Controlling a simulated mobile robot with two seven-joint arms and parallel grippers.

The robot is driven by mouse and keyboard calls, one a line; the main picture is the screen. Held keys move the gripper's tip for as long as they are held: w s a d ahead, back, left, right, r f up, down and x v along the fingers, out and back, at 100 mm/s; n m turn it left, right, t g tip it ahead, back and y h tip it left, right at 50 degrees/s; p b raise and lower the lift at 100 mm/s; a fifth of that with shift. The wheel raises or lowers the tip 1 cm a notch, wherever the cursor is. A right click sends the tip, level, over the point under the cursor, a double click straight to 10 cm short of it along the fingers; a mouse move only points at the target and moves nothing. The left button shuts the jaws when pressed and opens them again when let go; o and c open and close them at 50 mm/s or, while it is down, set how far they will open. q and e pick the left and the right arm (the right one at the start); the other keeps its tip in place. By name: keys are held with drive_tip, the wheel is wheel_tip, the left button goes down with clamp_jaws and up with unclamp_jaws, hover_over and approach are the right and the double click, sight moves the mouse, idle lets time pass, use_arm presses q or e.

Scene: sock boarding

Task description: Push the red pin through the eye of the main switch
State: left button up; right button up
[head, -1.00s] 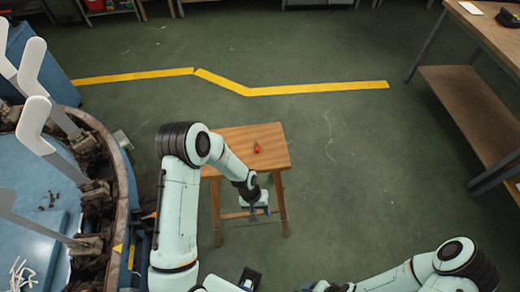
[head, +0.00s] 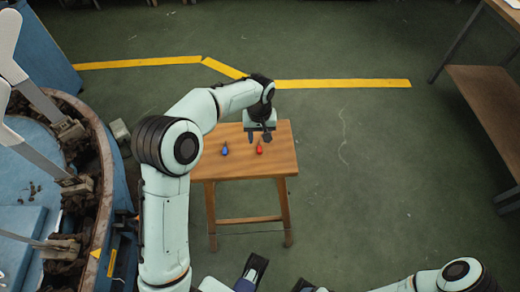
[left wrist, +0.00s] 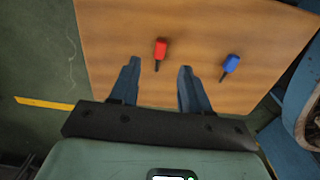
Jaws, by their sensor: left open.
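The red pin (head: 260,149) lies on the wooden stool, its dark thin end toward my left gripper. In the left wrist view, the red pin (left wrist: 161,48) shows in line with the gap between the fingers, its thin end near the fingertips. My left gripper (head: 259,138) is over the far part of the stool top, open and empty. Its fingers also show in the left wrist view (left wrist: 158,67). Contact with the pin or the height above the stool cannot be told. I cannot make out the main switch or its eye.
A blue pin (head: 224,149) lies left of the red one on the stool (head: 245,170). A round machine (head: 95,200) with white foot forms stands at the left. A workbench (head: 485,100) is at the right. Green floor right of the stool is clear.

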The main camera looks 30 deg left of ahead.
sight(259, 148)
use_arm(q)
drive_tip(key=shift+w+a+f+b, duration=0.1)
drive_tip(key=shift+f+b, duration=0.15)
drive_tip(key=shift+f, duration=1.3)
drive_tip(key=shift+w+f+b, duration=0.1)
drive_tip(key=shift+f+b, duration=0.1)
drive_tip(key=shift+f, duration=1.35)
clamp_jaws()
